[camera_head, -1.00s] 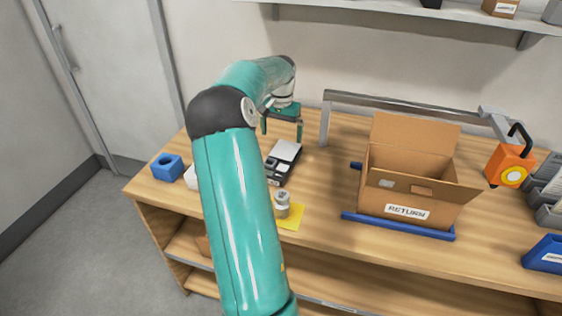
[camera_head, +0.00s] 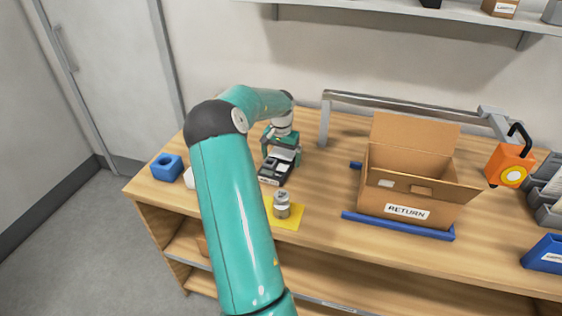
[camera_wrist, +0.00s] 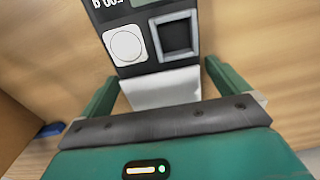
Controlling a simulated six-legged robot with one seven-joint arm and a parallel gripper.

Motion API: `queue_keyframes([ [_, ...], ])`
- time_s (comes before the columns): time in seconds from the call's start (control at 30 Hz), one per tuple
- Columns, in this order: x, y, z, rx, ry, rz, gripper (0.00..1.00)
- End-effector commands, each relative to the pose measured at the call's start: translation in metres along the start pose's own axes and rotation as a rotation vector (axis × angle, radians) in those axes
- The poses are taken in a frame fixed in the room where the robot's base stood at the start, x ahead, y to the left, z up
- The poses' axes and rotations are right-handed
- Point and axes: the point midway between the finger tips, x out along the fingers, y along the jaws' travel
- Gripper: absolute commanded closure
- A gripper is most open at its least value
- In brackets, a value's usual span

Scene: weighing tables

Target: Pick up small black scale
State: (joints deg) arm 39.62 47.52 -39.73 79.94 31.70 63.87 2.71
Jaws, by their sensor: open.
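The small black scale (camera_head: 272,171) lies on the wooden table, left of the cardboard box in the head view, with a pale plate at its far end. In the wrist view the scale (camera_wrist: 150,68) shows a dark face with a white round button, a square dark recess and part of a display. My gripper (camera_head: 281,160) is open over the far end of the scale. In the wrist view its two green fingers (camera_wrist: 165,92) stand on either side of the pale plate, with a gap to each side. Whether the fingertips touch the table is hidden.
A metal weight (camera_head: 281,205) stands on a yellow sheet (camera_head: 291,220) in front of the scale. A cardboard box (camera_head: 412,190) marked RETURN stands to the right by blue rails (camera_head: 398,226). A blue block (camera_head: 166,167) lies at the left, and an orange device (camera_head: 509,166) at the right.

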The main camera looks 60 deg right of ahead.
Motion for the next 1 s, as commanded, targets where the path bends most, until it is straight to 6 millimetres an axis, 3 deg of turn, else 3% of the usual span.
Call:
queue_keyframes([
  [0.03, 0.000, 0.000, 0.000, 0.000, 0.000, 0.000, 0.02],
  [0.27, 0.000, 0.000, 0.000, 0.000, 0.000, 0.000, 0.47],
  [0.67, -0.008, 0.000, -0.001, 0.000, 0.003, -0.001, 0.48],
  [0.87, -0.033, 0.000, -0.001, 0.000, 0.004, -0.002, 0.48],
  [1.0, -0.057, 0.009, 0.017, -0.001, 0.003, -0.004, 0.48],
])
